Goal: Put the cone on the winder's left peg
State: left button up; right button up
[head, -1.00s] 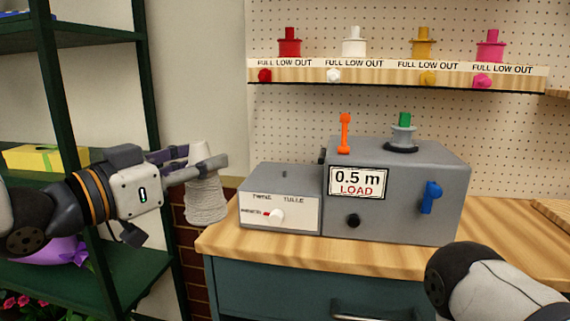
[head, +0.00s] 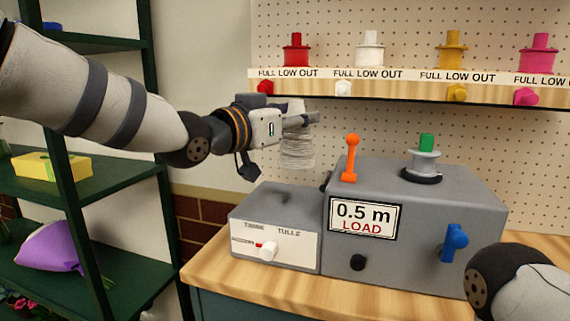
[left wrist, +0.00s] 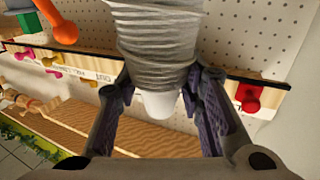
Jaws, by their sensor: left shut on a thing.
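My left gripper (head: 296,121) is shut on the cone (head: 297,152), a pale grey, thread-wound cone held near its narrow top with its wide end down. In the left wrist view the cone (left wrist: 155,45) fills the space between the two fingers, its white tip toward the camera. The winder (head: 415,215) is a grey box with a "0.5 m LOAD" display. A lower grey box (head: 275,245) with a "TULLE" switch adjoins it on the left. The cone hangs above this lower box's rear, apparently clear of it. My right gripper is out of view.
An orange lever (head: 350,158) and a grey spool with a green top (head: 425,158) stand on the winder. A shelf (head: 400,88) with coloured spools runs along the pegboard behind. A green rack (head: 120,185) stands at left.

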aim_at(284, 159)
pick_arm(q)
jog(key=shift+w+a+f+b, duration=0.1)
jog(key=shift+w+a+f, duration=0.35)
jog(key=shift+f, duration=0.95)
jog(key=shift+w+a+f+b, duration=0.1)
jog(key=shift+w+a+f, duration=0.15)
jog(key=shift+w+f, duration=0.85)
jog(key=shift+w+a+f+b, duration=0.15)
jog(key=shift+a+f, duration=0.2)
jog(key=shift+f, duration=1.4)
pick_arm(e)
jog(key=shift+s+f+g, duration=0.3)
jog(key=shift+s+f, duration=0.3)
pick_arm(q)
jog(key=shift+f, duration=0.15)
jog(key=o, duration=1.2)
jog(key=shift+o, duration=0.2)
